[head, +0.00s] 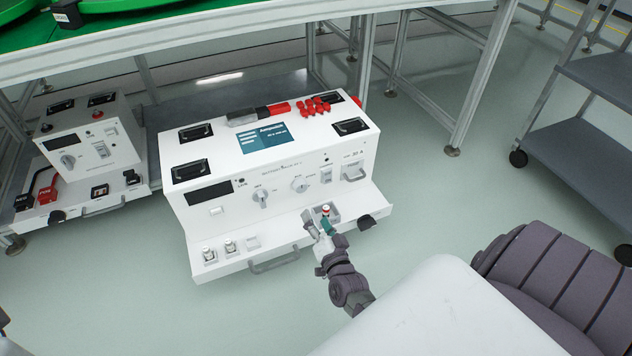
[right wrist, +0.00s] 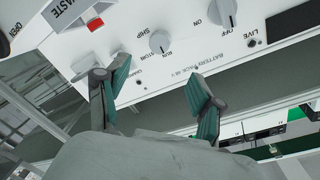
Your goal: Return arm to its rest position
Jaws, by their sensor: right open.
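My right gripper (head: 319,227) is at the front ledge of a white battery-pack console (head: 222,228), beside a small recessed holder (head: 334,217). A small red-topped piece (head: 325,210) stands in that holder, close to the fingertips. In the right wrist view my right gripper (right wrist: 158,92) has its two green-padded fingers spread, with nothing between them. The console's face (right wrist: 175,70) lies beyond the fingers, with knobs and printed labels. Whether a finger touches the holder or the red-topped piece is unclear. My left gripper is not in view.
A second white console (head: 107,147) stands left under a metal-framed bench (head: 250,45). Red parts (head: 315,105) lie on the main console's top. Two small white-capped pieces (head: 219,250) sit at the ledge's left. A grey cart (head: 600,120) stands right; floor (head: 430,185) between is clear.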

